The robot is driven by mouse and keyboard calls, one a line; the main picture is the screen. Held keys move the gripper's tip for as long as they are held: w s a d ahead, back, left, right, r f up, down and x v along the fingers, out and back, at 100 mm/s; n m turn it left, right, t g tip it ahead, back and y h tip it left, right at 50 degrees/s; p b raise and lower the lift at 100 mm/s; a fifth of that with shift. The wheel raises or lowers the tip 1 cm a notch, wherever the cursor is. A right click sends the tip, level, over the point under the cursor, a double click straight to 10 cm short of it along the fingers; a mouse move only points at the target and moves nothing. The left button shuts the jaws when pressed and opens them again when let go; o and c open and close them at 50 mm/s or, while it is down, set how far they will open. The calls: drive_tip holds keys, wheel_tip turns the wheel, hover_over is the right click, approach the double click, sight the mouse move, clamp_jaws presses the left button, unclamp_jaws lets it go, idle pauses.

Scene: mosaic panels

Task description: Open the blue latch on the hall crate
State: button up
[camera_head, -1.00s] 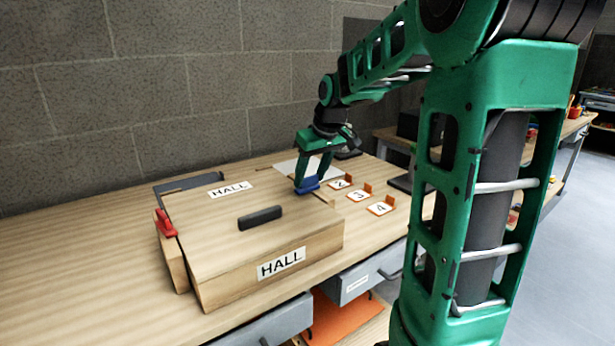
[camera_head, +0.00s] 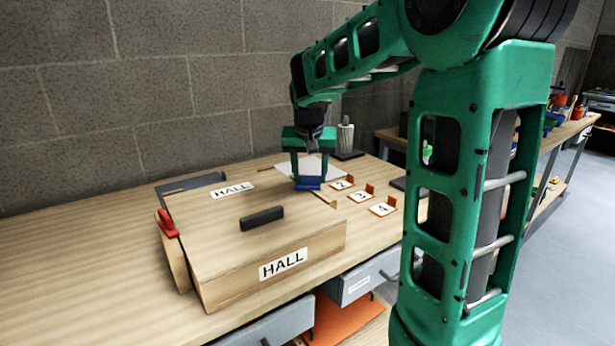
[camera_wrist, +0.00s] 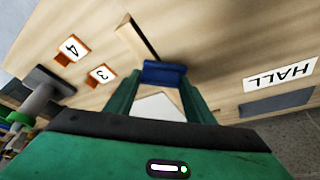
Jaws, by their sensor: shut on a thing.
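The hall crate (camera_head: 215,235) is a light wooden box with a HALL label on its lid and another on its front. The blue latch (camera_head: 308,185) is at the crate's right edge, towards the back. My gripper (camera_head: 309,177) reaches down from above with its two fingers shut on the blue latch. In the wrist view the blue latch (camera_wrist: 163,72) lies across the fingertips of my gripper (camera_wrist: 163,84). The fingers hide part of the latch in the head view. A red latch (camera_head: 166,224) is on the crate's left side.
A dark handle (camera_head: 261,218) stands up from the lid. Numbered cards (camera_head: 361,196) with orange holders lie right of the crate. A grey cylinder (camera_head: 345,136) on a dark base stands behind them. Table space at the left is clear. A wall runs along the back.

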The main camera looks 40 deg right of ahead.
drive_tip(key=m, duration=0.1)
drive_tip(key=m+g, duration=0.1)
drive_tip(key=m, duration=0.1)
drive_tip(key=shift+w+m+h, duration=0.3)
drive_tip(key=shift+w+h, duration=0.1)
drive_tip(key=m, duration=0.1)
drive_tip(key=m+g, duration=0.1)
drive_tip(key=m, duration=0.2)
drive_tip(key=shift+w+d+h, duration=0.25)
drive_tip(key=shift+h, duration=0.05)
drive_tip(key=shift+m, duration=0.3)
drive_tip(key=o, duration=1.1)
drive_tip(key=shift+w, duration=0.1)
drive_tip(key=shift+c, duration=0.2)
drive_tip(key=shift+g, duration=0.3)
drive_tip(key=v, duration=1)
drive_tip(key=shift+a+r, duration=0.2)
drive_tip(key=shift+r, duration=0.15)
